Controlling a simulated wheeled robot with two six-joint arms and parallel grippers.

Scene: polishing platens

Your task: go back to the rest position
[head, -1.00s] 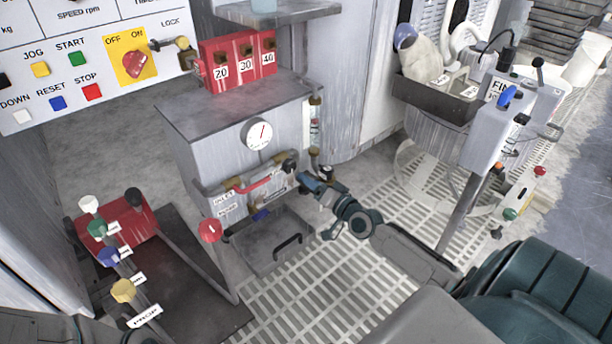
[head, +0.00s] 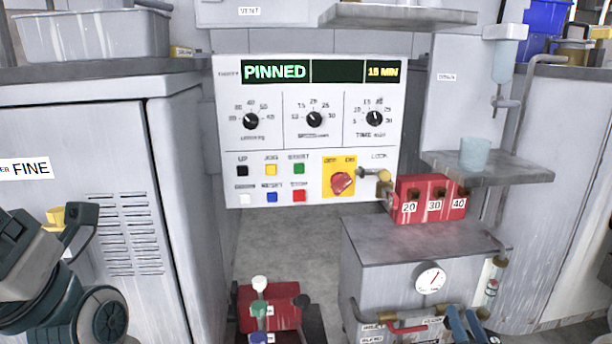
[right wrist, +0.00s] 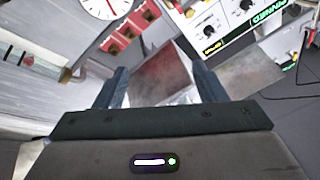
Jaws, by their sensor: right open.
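My right gripper (head: 465,325) shows at the bottom edge of the head view as two blue fingers, just below and right of the round gauge (head: 430,278) on the grey cabinet (head: 385,262). In the right wrist view its fingers (right wrist: 160,88) stand wide apart with nothing between them; a reddish-brown surface lies beyond. Whether a finger touches the cabinet fittings cannot be told. Dark links of my left arm show at the lower left of the head view, but I do not make out the left gripper.
The control panel (head: 308,130) reads PINNED. A red block (head: 428,198) marked 20, 30, 40 sits on the cabinet, below a shelf with a cup (head: 474,153). A red base (head: 282,305) with coloured knobs stands low in front. Bare floor shows between the cabinets.

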